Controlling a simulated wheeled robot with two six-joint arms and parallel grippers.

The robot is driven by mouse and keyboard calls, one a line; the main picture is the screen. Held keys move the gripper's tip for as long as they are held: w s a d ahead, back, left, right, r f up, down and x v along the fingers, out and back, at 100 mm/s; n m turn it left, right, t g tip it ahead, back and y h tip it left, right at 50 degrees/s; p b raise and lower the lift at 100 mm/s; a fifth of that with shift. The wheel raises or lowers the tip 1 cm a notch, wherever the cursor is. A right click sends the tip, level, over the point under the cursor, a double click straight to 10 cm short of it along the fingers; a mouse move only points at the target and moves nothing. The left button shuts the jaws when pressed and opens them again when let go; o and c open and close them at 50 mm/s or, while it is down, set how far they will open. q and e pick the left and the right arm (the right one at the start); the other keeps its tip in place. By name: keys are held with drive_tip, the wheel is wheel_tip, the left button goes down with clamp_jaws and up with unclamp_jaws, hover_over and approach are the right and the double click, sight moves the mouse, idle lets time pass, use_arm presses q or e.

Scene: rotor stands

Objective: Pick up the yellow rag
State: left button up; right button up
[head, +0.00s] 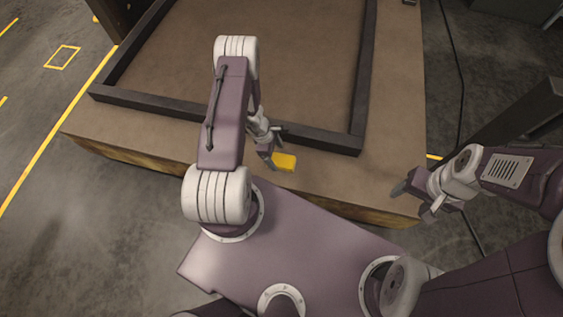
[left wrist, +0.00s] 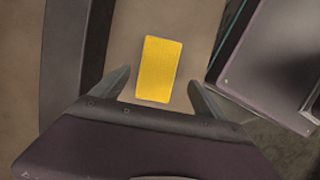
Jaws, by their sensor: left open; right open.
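The yellow rag (head: 284,162) is a small flat rectangle lying on the brown tabletop, between the dark frame and the table's near edge. In the left wrist view the yellow rag (left wrist: 159,69) lies between and a little beyond the fingers. My left gripper (head: 274,147) is open and empty, just left of the rag in the head view. Its two fingers also show in the left wrist view (left wrist: 159,92), one on each side of the rag and apart from it. My right gripper (head: 415,197) is open and empty by the table's right near corner.
A raised dark frame (head: 230,128) borders the brown table (head: 392,120) area just behind the rag. The inside of the frame shows clear. A dark post (head: 520,115) stands to the right of the table. A cable (head: 459,80) hangs along the right side.

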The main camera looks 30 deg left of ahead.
sight(281, 160)
use_arm(q)
drive_tip(key=b+x, duration=0.1)
drive_tip(key=x, duration=0.3)
drive_tip(key=shift+w+d+f+b, duration=0.1)
drive_tip(key=shift+w+f+b, duration=0.15)
drive_tip(key=shift+f+b, duration=0.15)
drive_tip(key=shift+r, duration=0.15)
drive_tip(key=c, duration=1.6)
wheel_tip(281, 160, up, 5)
drive_tip(key=p, duration=0.2)
drive_tip(key=shift+p, duration=0.4)
drive_tip(key=d+r, duration=0.6)
drive_tip(key=d, duration=0.5)
drive_tip(key=shift+s+d, duration=0.2)
drive_tip(key=shift+d, duration=0.15)
